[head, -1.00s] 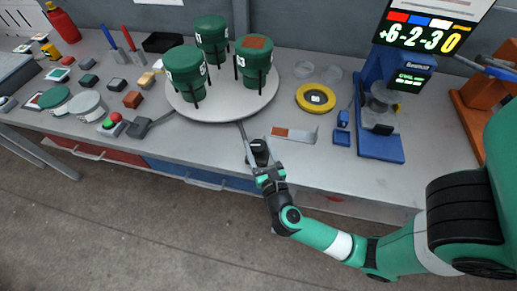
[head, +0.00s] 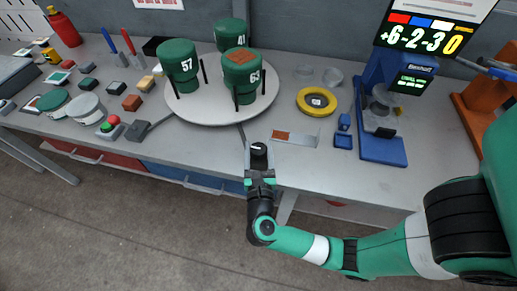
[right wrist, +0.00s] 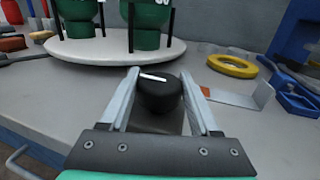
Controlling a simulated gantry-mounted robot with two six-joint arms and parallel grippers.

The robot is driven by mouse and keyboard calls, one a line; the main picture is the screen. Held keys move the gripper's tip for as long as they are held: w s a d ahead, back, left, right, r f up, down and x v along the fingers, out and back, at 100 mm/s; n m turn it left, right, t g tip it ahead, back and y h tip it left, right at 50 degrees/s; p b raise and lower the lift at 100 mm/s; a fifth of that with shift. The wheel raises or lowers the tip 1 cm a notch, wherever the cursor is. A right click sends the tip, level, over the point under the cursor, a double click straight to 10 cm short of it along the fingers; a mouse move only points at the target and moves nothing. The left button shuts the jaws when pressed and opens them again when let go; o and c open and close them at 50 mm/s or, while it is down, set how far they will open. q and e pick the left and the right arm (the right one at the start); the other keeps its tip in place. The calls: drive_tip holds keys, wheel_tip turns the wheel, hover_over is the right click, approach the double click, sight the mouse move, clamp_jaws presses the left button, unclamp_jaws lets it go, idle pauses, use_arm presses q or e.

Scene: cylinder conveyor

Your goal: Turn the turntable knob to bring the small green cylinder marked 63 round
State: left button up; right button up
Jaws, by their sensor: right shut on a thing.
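The green cylinder marked 63 (head: 241,82) stands upright on the round turntable (head: 199,112), at its front right, with a brown patch on its top and black posts around it. Green cylinders marked 57 (head: 177,58) and 41 (head: 231,31) stand at the left and back. The black turntable knob (head: 258,149) has a white line and sits at the front of the bench; it also shows in the right wrist view (right wrist: 158,94). My right gripper (head: 259,166) is shut on the knob, one finger on each side. My left gripper is not in view.
A yellow ring (head: 302,101) and a blue stand (head: 382,145) are to the right of the turntable. A metal plate with an orange end (head: 295,138) lies right of the knob. Small blocks and a red-and-green button (head: 111,123) crowd the left.

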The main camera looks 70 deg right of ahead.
drive_tip(key=shift+f+m+g+h+b, duration=0.25)
drive_tip(key=shift+m+g+h+b, duration=0.25)
drive_tip(key=shift+m+g+b, duration=0.9)
idle(1.4)
drive_tip(key=o, duration=1.4)
drive_tip(key=shift+r+n+g+p, duration=0.1)
drive_tip(key=shift+n+g+p, duration=0.2)
drive_tip(key=shift+c, duration=0.2)
drive_tip(key=shift+a+r, duration=0.1)
drive_tip(key=shift+a, duration=0.25)
drive_tip(key=s+a, duration=0.2)
drive_tip(key=a, duration=0.8)
drive_tip(key=shift+a+p, duration=0.4)
drive_tip(key=shift+p, duration=0.05)
